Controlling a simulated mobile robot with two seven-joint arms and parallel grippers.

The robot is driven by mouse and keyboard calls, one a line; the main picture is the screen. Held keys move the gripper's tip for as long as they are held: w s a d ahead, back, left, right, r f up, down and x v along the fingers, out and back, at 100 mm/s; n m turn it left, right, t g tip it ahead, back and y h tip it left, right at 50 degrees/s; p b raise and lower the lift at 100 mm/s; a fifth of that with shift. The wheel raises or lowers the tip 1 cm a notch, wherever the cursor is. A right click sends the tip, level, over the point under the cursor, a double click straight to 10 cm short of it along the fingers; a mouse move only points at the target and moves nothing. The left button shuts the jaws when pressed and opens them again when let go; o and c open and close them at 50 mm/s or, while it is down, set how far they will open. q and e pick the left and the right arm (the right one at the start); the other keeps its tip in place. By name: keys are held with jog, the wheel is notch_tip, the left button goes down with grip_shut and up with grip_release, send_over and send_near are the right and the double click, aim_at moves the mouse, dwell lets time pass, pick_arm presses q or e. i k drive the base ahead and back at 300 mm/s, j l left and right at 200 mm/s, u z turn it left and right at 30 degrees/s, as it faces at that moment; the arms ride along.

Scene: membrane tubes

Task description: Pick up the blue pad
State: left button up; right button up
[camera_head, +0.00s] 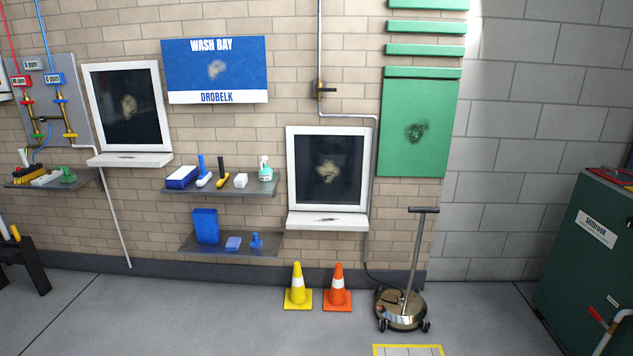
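The lower grey wall shelf (215,251) holds a small flat light-blue pad (233,243). To its left stands a taller blue box-like item (206,226), and to its right a small blue item with an upright handle (256,241). The upper shelf (215,190) has a blue and white block (181,177) at its left end, which also looks pad-like. I cannot tell for sure which of these the task names. Neither of my grippers shows in the head view.
Yellow (297,288) and orange (338,288) cones and a round wheeled floor cleaner (402,308) stand right of the shelves. A white-framed dirty panel (328,170) hangs beside them. A green cabinet (596,255) is far right. The floor below the lower shelf (200,300) is clear.

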aim_at(256, 243)
jog(key=i+u, duration=0.35)
jog(key=i, duration=0.2)
jog(key=i+l+u, duration=0.1)
jog(key=i+u, duration=0.25)
jog(key=i, duration=0.25)
jog(key=i+j+u, duration=0.1)
jog(key=i+u, duration=0.4)
jog(key=i, duration=0.65)
jog(key=i+j+z, duration=0.25)
jog(key=i+j, duration=0.15)
jog(key=i+j+z, duration=0.2)
jog(key=i+j, duration=0.2)
jog(key=i+j+z, duration=0.25)
jog(key=j, duration=0.35)
jog(key=i, duration=0.1)
